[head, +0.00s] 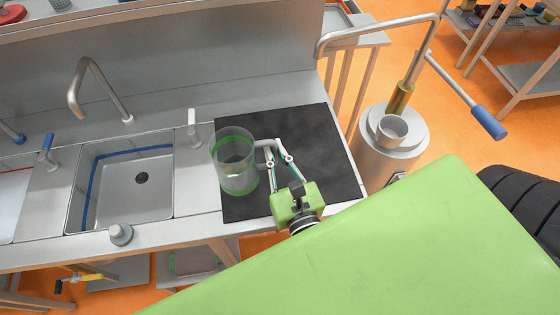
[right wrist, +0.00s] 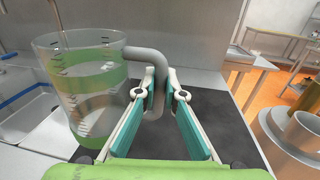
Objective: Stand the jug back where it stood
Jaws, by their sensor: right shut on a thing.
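My right gripper (head: 276,158) is shut on the jug's handle, to the right of the body. In the right wrist view the two fingers stand on either side of the grey handle (right wrist: 155,62), and the jug body (right wrist: 90,85) is to their left. I cannot tell whether the jug's base touches the mat. My left gripper is not in view.
A steel sink (head: 125,190) with a bent tap (head: 95,88) lies left of the mat. A grey knob (head: 121,234) sits at the counter's front edge. A round metal stand (head: 388,140) with a cup and a blue-handled lever is to the right. The mat's right part is clear.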

